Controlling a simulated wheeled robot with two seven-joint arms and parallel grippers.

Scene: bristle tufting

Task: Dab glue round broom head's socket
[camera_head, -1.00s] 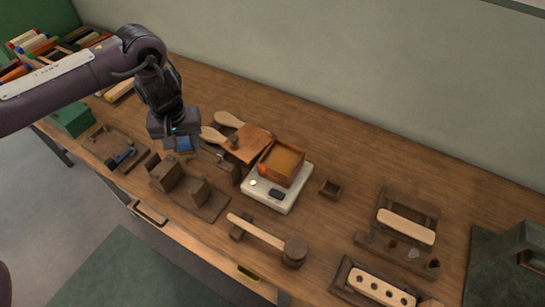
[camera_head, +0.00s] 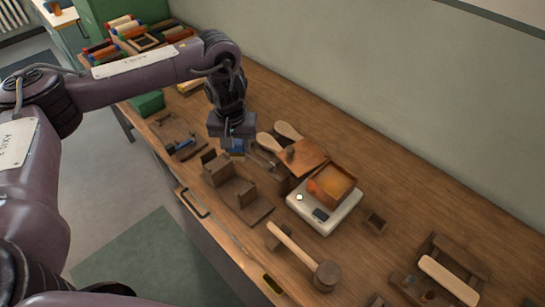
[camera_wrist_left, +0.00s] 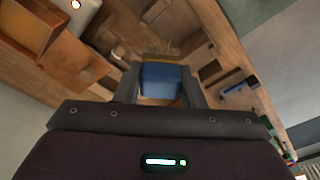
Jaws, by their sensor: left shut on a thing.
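My left gripper (camera_head: 237,146) is shut on a blue block (camera_wrist_left: 161,82), which also shows as a small blue patch under the jaws in the head view. A tan, bristle-like fringe (camera_wrist_left: 158,50) shows at the block's far end in the wrist view. The gripper hangs over the bench, just behind a dark wooden fixture (camera_head: 244,208) with upright blocks. An orange-brown open box (camera_head: 333,188), with amber contents, sits on a white heater-like unit (camera_head: 324,217) to the gripper's right. I cannot tell which piece is the broom head, and no socket is clear. My right gripper is out of view.
Two pale paddle-shaped pieces (camera_head: 287,131) and a brown board (camera_head: 305,156) lie right of the gripper. A mallet (camera_head: 326,276) lies in front, a small dark cup (camera_head: 375,222) right of the heater. Bare bench (camera_head: 400,190) lies at the back right.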

